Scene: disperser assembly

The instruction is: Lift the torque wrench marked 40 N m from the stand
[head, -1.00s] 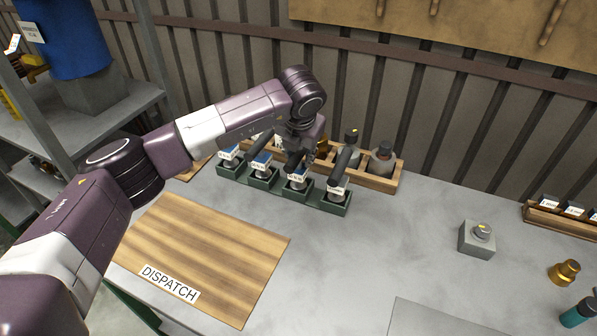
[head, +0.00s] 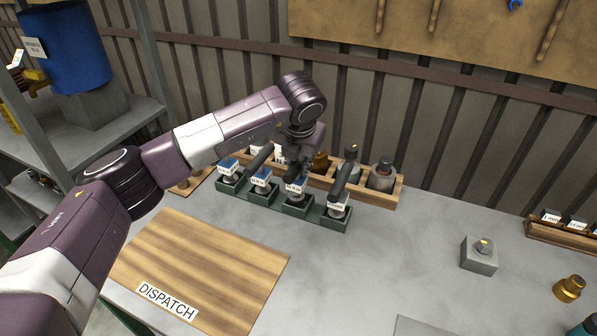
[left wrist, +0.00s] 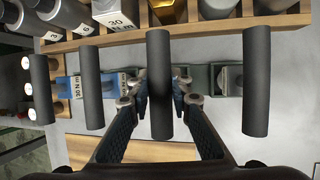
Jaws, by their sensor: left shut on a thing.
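Several torque wrenches with dark cylindrical handles stand in a row in a green stand (head: 322,217). My left gripper (head: 296,160) is at the third wrench from the left (head: 295,185). In the left wrist view my left gripper (left wrist: 160,98) has its fingers on both sides of that wrench's dark handle (left wrist: 160,65), shut on it. The held wrench's label is too small to read in the head view and hidden in the wrist view. The wrench to its left (left wrist: 90,87) reads 30 N m. I cannot tell whether the held wrench is clear of its slot. My right gripper is not in view.
Neighbouring handles (left wrist: 256,80) stand close on both sides of my left gripper. A wooden rack (head: 388,198) with bottle-like items is just behind. A wooden DISPATCH board (head: 205,265) lies in front. A grey block with a bolt (head: 479,254) stands at right.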

